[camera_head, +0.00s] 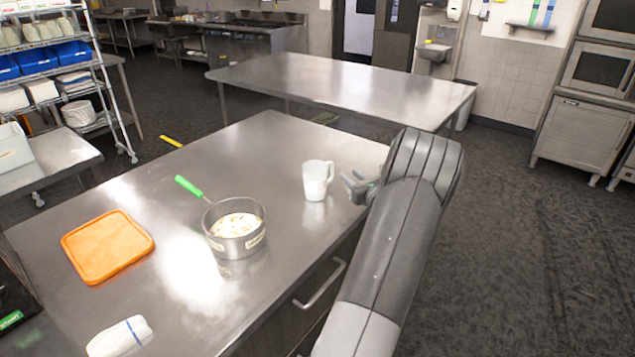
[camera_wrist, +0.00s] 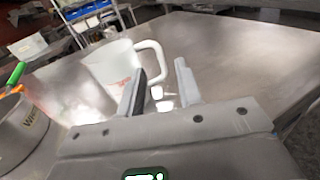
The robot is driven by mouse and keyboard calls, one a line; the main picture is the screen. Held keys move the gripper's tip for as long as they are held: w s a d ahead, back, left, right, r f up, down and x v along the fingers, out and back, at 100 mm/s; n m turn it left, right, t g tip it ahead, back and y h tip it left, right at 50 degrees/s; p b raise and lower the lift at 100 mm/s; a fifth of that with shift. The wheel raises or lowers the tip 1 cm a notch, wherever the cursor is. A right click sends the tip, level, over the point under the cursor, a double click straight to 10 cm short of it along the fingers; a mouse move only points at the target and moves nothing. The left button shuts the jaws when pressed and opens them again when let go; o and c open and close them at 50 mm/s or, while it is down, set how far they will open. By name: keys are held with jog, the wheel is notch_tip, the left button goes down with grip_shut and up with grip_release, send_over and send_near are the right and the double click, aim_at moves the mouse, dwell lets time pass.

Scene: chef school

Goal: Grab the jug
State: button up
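A white jug (camera_head: 316,181) with a handle on its right stands upright on the steel table (camera_head: 270,140), near the table's right edge. My gripper (camera_head: 352,184) is just to the right of the jug in the head view. In the wrist view the jug (camera_wrist: 112,68) is ahead, with its handle pointing right toward my fingers. My gripper (camera_wrist: 160,85) is open, with a clear gap between its two fingers. The handle's lower part is partly hidden behind the left finger. I cannot tell whether the handle is between the fingers.
A steel pot (camera_head: 236,232) with a green handle and pale food stands left of the jug. An orange board (camera_head: 107,246) lies farther left, and a white cloth-like item (camera_head: 120,337) lies at the front. A second steel table (camera_head: 340,85) stands behind. The surface behind the jug is clear.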

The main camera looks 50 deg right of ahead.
aim_at(333, 172)
notch_tip(333, 172, down, 3)
jog(key=shift+r, duration=0.1)
jog(key=x, duration=1.1)
jog(key=shift+a+f, duration=0.2)
jog(key=shift+f, duration=0.1)
grip_shut()
